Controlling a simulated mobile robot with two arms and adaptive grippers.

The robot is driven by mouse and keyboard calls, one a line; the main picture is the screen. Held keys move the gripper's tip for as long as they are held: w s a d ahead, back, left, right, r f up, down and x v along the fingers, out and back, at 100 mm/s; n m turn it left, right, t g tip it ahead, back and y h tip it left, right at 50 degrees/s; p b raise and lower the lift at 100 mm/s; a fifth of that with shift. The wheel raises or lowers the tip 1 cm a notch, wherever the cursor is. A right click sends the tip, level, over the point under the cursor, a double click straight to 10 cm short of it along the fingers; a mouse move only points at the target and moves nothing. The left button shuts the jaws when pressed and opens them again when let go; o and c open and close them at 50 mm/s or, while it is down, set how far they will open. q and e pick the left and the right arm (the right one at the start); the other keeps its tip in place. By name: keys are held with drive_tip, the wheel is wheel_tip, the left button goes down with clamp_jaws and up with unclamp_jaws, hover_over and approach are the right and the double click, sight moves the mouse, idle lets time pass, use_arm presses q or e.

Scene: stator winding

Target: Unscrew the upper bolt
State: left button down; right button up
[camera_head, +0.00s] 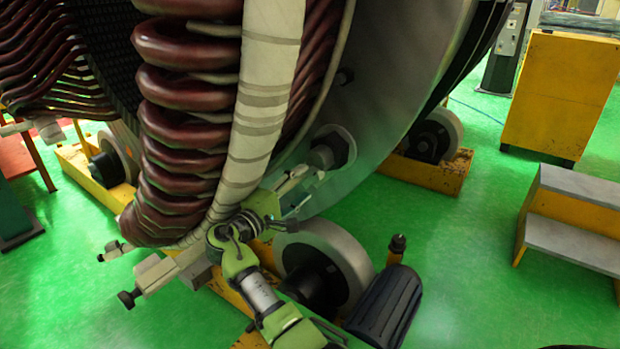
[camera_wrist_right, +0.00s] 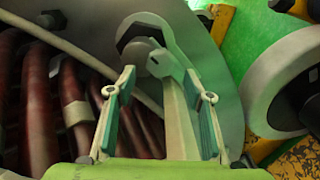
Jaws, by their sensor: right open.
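My right gripper (camera_head: 304,190) is just below and left of the bolt. In the wrist view, the right gripper's (camera_wrist_right: 157,95) fingers are apart, one each side of the bar, without visible contact. My left gripper is out of view.
Dark red coils (camera_head: 188,90) and a taped bundle (camera_head: 262,110) hang close left of my right gripper. A roller wheel (camera_head: 325,262) stands below it. A yellow cabinet (camera_head: 560,95) and steps (camera_head: 575,225) are at the right.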

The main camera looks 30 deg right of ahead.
drive_tip(key=v, duration=0.6)
idle(0.3)
